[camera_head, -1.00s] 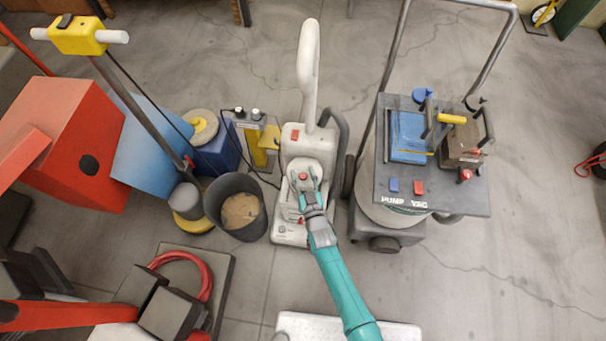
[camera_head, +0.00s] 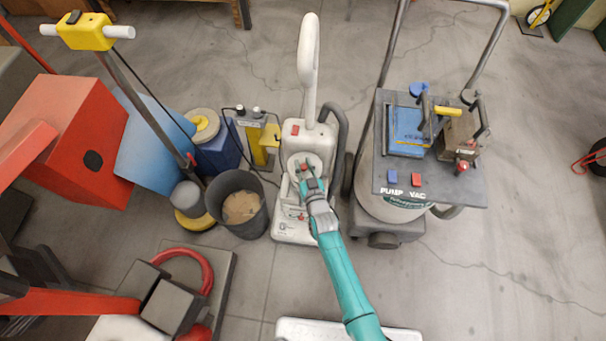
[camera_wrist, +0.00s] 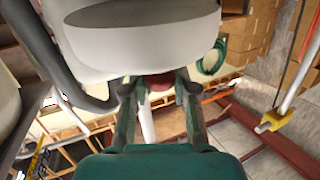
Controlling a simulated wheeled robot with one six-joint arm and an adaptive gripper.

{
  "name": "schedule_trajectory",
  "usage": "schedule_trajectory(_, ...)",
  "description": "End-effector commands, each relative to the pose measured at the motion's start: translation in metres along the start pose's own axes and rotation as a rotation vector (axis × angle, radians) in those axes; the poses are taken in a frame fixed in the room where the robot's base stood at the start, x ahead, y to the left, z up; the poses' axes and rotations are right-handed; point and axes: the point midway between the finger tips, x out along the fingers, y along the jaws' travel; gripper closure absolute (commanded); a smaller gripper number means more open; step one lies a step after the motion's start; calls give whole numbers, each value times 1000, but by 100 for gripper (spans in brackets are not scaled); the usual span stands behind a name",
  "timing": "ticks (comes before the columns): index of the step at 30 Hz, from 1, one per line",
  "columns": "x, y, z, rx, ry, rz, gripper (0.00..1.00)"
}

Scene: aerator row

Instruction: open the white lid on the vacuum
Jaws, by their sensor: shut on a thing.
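The white upright vacuum (camera_head: 290,230) stands on the floor in the middle of the head view. Its round white lid (camera_head: 291,163) is on the front of the body, partly hidden by my gripper (camera_head: 309,182). The lid also shows large at the top of the wrist view (camera_wrist: 140,40). My gripper's fingers (camera_wrist: 158,88) are shut on the lid's red knob (camera_wrist: 160,81) just below the lid's edge. The lid looks tilted, but how far it is open I cannot tell.
A grey pump vac cart (camera_head: 435,185) stands close on the right. A dark bucket (camera_head: 238,228) and a blue container (camera_head: 217,155) stand close on the left. A white slab (camera_head: 300,328) lies in front. The floor beyond the vacuum is clear.

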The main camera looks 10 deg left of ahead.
Motion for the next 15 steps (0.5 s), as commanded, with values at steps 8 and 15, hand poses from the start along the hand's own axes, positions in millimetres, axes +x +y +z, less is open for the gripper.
schedule_trajectory(8, 10, 1, -14, 82, -199, -1, 100)
schedule_trajectory(15, 14, 5, -22, 100, -239, 8, 100)
